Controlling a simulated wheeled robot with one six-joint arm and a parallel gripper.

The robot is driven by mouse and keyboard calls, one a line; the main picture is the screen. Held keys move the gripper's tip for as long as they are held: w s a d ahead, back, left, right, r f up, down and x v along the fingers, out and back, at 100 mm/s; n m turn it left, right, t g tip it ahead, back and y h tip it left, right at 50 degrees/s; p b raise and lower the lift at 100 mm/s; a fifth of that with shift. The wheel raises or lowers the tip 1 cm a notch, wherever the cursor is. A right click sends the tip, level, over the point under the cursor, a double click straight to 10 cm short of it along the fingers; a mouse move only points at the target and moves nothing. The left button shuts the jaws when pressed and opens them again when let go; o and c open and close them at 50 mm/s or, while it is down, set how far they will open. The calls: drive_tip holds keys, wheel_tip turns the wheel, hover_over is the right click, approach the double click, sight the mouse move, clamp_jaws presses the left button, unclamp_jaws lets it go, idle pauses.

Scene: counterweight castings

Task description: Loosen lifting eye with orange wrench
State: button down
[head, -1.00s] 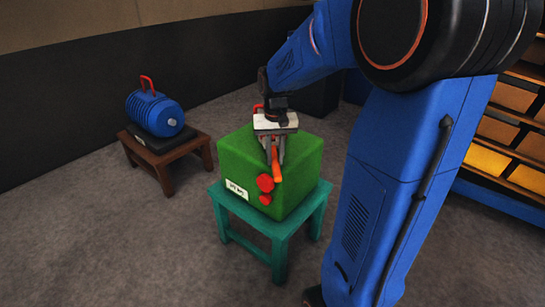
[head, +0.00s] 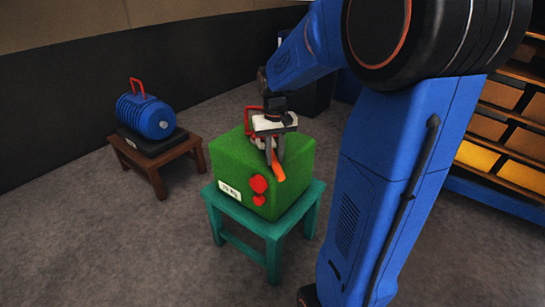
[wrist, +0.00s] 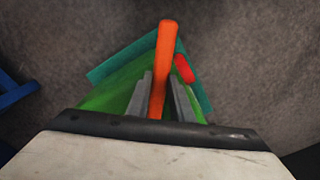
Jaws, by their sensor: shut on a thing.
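A green block-shaped casting (head: 235,163) with a white label and red round fittings on its front stands on a teal stool (head: 272,231). A red lifting eye (head: 249,119) shows partly at its top, behind my gripper. My gripper (head: 274,160) is over the casting's top, shut on the orange wrench (head: 279,173). The wrench's handle sticks out past the fingers towards the casting's front. In the wrist view the orange wrench (wrist: 164,62) lies between the two grey fingers (wrist: 159,98). The wrench's head is hidden, so I cannot tell whether it touches the lifting eye.
A blue ribbed motor-like unit (head: 145,115) with a red handle sits on a brown wooden table (head: 165,160) at the left. Shelving with yellow and brown bins (head: 484,161) stands at the right. The grey floor around the stool is mostly clear.

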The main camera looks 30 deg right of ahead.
drive_tip(key=shift+d, duration=0.15)
drive_tip(key=shift+s+d+n, duration=0.25)
drive_tip(key=shift+d+n, duration=0.35)
drive_tip(key=shift+d, duration=0.2)
drive_tip(key=shift+d, duration=0.1)
drive_tip(key=shift+s+d+n, duration=0.15)
drive_tip(key=shift+d+n, duration=0.45)
drive_tip(key=shift+d, duration=0.2)
drive_tip(key=shift+d, duration=0.2)
drive_tip(key=shift+s+d+n, duration=0.1)
drive_tip(key=shift+d+n, duration=0.4)
drive_tip(key=shift+d, duration=0.25)
drive_tip(key=shift+s, duration=0.1)
